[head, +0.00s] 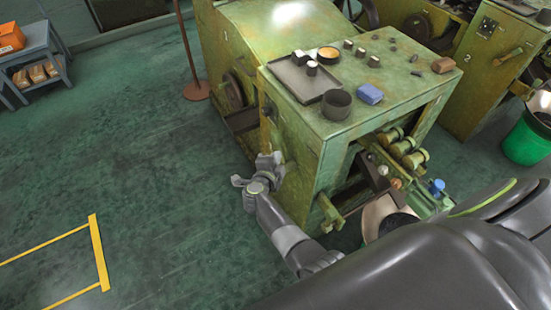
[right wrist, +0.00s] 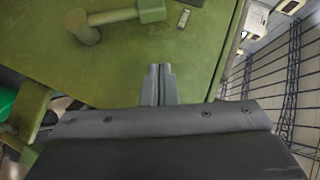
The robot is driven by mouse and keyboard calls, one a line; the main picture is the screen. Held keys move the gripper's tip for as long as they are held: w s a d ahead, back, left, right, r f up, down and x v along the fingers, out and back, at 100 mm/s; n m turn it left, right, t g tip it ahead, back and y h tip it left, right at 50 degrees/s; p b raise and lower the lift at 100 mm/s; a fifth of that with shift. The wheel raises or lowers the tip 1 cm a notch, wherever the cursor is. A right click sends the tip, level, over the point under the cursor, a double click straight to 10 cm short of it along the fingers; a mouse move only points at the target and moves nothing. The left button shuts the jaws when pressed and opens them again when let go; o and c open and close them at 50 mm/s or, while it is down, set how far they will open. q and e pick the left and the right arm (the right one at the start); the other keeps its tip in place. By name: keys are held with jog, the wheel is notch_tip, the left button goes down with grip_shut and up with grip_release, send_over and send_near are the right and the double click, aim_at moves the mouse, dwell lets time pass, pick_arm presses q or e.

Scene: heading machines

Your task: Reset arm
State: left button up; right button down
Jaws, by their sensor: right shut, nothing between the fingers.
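My right gripper (head: 267,162) is at the left side of the green heading machine (head: 285,130) in the head view, with its arm reaching up from the lower middle. In the right wrist view my right gripper (right wrist: 159,70) has its two fingers together with nothing between them. They point across a green machine surface (right wrist: 170,60); whether they touch it I cannot tell. My left gripper is not in view.
A tray (head: 302,78), a dark cup (head: 336,104) and a blue block (head: 370,93) sit on the machine top. A green bin (head: 525,138) stands at right. A thick green handle (right wrist: 120,16) shows in the wrist view.

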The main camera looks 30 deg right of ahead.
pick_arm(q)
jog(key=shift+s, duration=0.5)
pick_arm(e)
jog(key=shift+s+a+r, duration=0.2)
jog(key=shift+s+a, duration=0.2)
